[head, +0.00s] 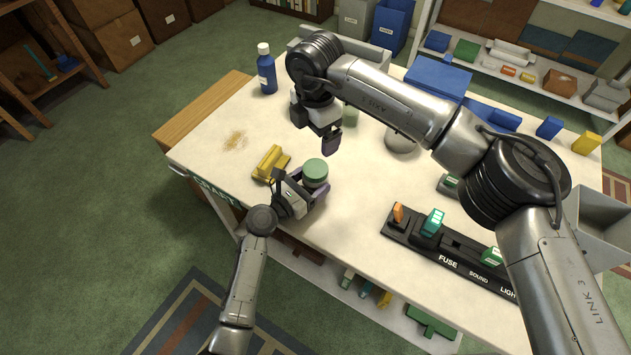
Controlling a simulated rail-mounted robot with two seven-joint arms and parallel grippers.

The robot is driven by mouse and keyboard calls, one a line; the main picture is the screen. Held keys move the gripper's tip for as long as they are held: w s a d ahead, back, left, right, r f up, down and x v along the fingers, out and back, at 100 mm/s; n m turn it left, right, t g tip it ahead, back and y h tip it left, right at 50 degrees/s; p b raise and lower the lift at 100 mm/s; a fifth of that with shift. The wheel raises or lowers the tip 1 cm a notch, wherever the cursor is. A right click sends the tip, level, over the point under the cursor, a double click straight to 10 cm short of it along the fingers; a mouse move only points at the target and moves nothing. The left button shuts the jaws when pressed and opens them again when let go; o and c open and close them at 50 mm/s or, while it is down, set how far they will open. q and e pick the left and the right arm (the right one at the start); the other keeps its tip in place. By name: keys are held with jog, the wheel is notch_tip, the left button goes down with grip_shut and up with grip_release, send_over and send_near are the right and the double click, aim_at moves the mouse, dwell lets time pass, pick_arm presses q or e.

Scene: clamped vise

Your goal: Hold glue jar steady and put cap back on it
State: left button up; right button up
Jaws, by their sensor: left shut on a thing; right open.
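The glue jar (315,172) is near the table's front left edge, with a round, flat green top facing up. My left gripper (316,190) is shut on it from the lower left, with its purple fingertips around the jar's lower part. I take the green top to be the cap sitting on the jar, but I cannot tell whether it is seated. My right gripper (331,142) is open and empty, above and behind the jar, apart from it. A pale green object (350,115) stands behind the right gripper, partly hidden.
A yellow block-like tool (270,163) lies just left of the jar. A blue bottle (266,70) stands at the back left. A black fuse panel (450,250) lies at the front right. A grey dome (400,140) sits under my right arm. The table between jar and panel is clear.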

pick_arm(q)
jog(key=o, duration=1.8)
jog(key=p+v, duration=0.1)
jog(key=v, duration=1.3)
